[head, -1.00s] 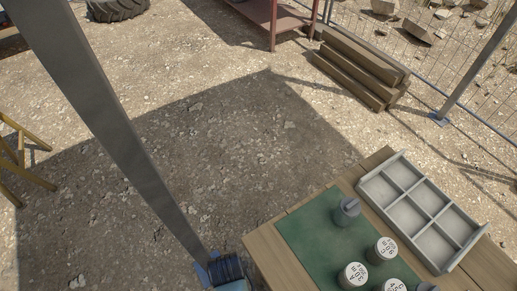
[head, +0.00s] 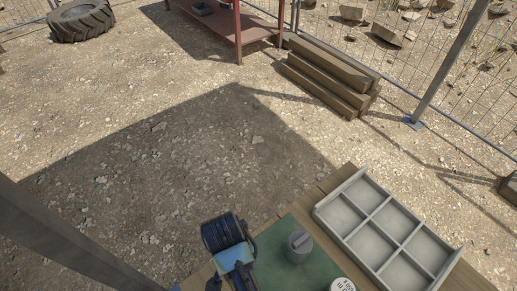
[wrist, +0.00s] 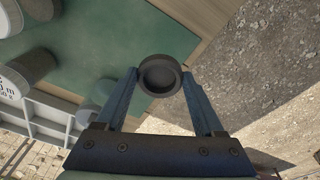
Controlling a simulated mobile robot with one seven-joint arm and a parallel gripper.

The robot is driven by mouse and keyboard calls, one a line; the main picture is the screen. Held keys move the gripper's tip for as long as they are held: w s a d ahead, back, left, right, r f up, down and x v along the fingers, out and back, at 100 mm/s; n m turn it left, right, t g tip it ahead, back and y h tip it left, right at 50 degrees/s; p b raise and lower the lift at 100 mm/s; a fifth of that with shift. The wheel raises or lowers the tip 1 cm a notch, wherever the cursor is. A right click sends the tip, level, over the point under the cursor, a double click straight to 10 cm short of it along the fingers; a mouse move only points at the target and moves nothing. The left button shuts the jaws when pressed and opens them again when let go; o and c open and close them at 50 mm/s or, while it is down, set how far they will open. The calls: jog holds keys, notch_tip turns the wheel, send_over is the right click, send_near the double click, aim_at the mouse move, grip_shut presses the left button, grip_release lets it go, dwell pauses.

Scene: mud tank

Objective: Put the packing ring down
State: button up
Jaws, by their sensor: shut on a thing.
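The packing ring is the round dark grey piece (wrist: 160,75) in the wrist view, with a hollow centre. My gripper (wrist: 160,80) is shut on it, one blue finger on each side. In the wrist view the ring appears over the table's edge, between the green mat (wrist: 125,35) and the gravel; its height above them is hard to judge. In the head view blue and black parts of my gripper (head: 238,262) show at the bottom, by the table's left edge. I cannot clearly make out the ring there.
On the wooden table (head: 335,182) a grey lidded cylinder (head: 299,248) and a white-topped pot (head: 342,285) stand on the mat. A grey compartment tray (head: 345,233) lies to their right, its compartments empty. Stacked timbers (head: 325,78) and a mesh fence stand beyond open gravel.

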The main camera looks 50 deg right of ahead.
aim_at(259, 265)
jog(key=s+d+r+m+b, duration=0.1)
jog(key=s+d+r+m, duration=0.1)
jog(key=d+m, duration=0.25)
jog(key=shift+m+g, duration=0.25)
jog(key=shift+g, duration=0.05)
jog(key=f, duration=0.7)
jog(key=f+b, duration=0.1)
jog(key=f, duration=0.2)
jog(key=shift+s+a+f, duration=0.15)
jog(key=shift+a+f, duration=0.1)
jog(key=shift+a, duration=0.15)
jog(key=shift+f, duration=0.1)
jog(key=o, duration=1.3)
jog(key=r, duration=0.4)
jog(key=a+r+p, duration=0.1)
jog(key=r, duration=0.7)
jog(key=shift+a+r, duration=0.1)
jog(key=shift+a, duration=0.05)
